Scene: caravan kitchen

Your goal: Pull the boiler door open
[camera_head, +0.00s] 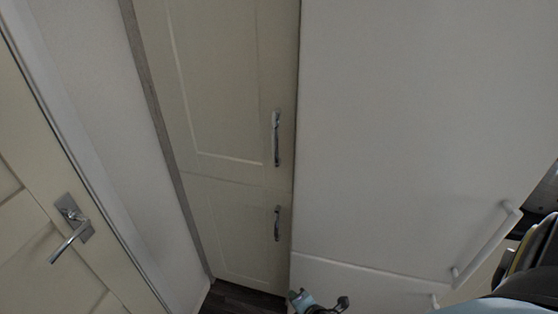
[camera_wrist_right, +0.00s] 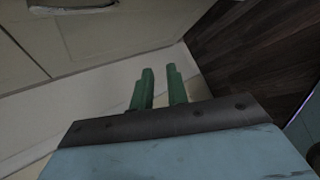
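A tall cream cupboard has an upper door (camera_head: 215,75) and a lower door (camera_head: 235,228), both closed. Each has a silver bar handle, the upper one (camera_head: 276,138) longer in view than the lower one (camera_head: 277,223). No label shows which door is the boiler's. My right gripper (camera_head: 318,303) is at the bottom edge, below and right of the lower handle and apart from it. In the wrist view its two green fingers (camera_wrist_right: 160,72) stand apart with nothing between them. A handle (camera_wrist_right: 72,9) on a pale panel is at that view's top left. My left gripper is not seen.
A large white front (camera_head: 420,120) with a white bar handle (camera_head: 487,245) stands on the right, close to my right arm. A cream room door with a lever handle (camera_head: 72,230) is on the left. Dark wood floor (camera_head: 240,298) shows below the cupboard.

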